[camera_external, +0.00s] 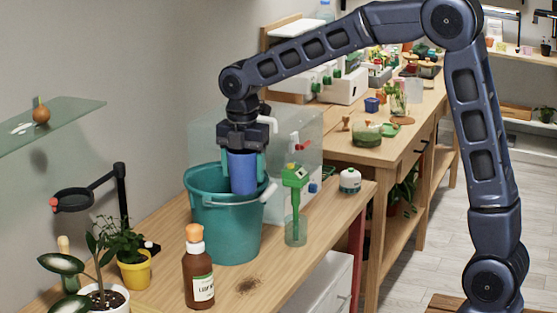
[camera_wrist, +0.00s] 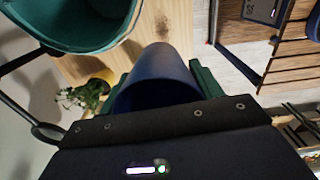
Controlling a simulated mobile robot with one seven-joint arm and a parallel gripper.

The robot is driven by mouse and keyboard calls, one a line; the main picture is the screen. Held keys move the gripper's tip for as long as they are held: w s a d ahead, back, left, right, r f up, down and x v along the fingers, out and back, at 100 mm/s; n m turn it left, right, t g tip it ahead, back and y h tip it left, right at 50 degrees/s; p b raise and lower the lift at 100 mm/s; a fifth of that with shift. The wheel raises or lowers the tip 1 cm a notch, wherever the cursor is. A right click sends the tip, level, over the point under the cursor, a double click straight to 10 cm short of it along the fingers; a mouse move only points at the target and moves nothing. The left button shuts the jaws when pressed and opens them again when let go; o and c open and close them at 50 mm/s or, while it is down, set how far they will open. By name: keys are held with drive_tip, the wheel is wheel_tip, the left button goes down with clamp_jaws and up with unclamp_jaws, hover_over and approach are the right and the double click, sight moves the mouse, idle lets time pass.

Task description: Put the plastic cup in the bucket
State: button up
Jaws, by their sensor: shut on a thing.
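The blue plastic cup (camera_external: 242,174) is held between the teal fingers of my gripper (camera_external: 243,164), which points down. The cup also shows in the wrist view (camera_wrist: 158,80), with a green finger on each side. The teal bucket (camera_external: 225,232) stands on the wooden table with its pale handle hanging at the front. In the external view the cup overlaps the bucket's opening. In the wrist view the bucket (camera_wrist: 75,45) is at upper left, and the cup appears apart from its rim, with table behind it. The bucket's floor is hidden in the external view.
A brown bottle (camera_external: 198,278) stands in front of the bucket. A green tool in a clear glass (camera_external: 295,232) and a small white jar (camera_external: 350,181) are to its right. Potted plants (camera_external: 133,268) and a black stand (camera_external: 122,200) are at left. A translucent box is behind.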

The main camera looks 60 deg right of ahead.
drive_tip(key=w+d, duration=1)
drive_tip(key=w, duration=0.2)
drive_tip(key=shift+m, duration=0.4)
wheel_tip(320, 180, down, 25)
drive_tip(key=shift+s+a+f, duration=0.1)
drive_tip(key=shift+f, duration=0.1)
drive_tip(key=o, duration=1)
drive_tip(key=shift+c, duration=0.2)
wheel_tip(320, 180, up, 12)
drive_tip(key=shift+r, duration=0.2)
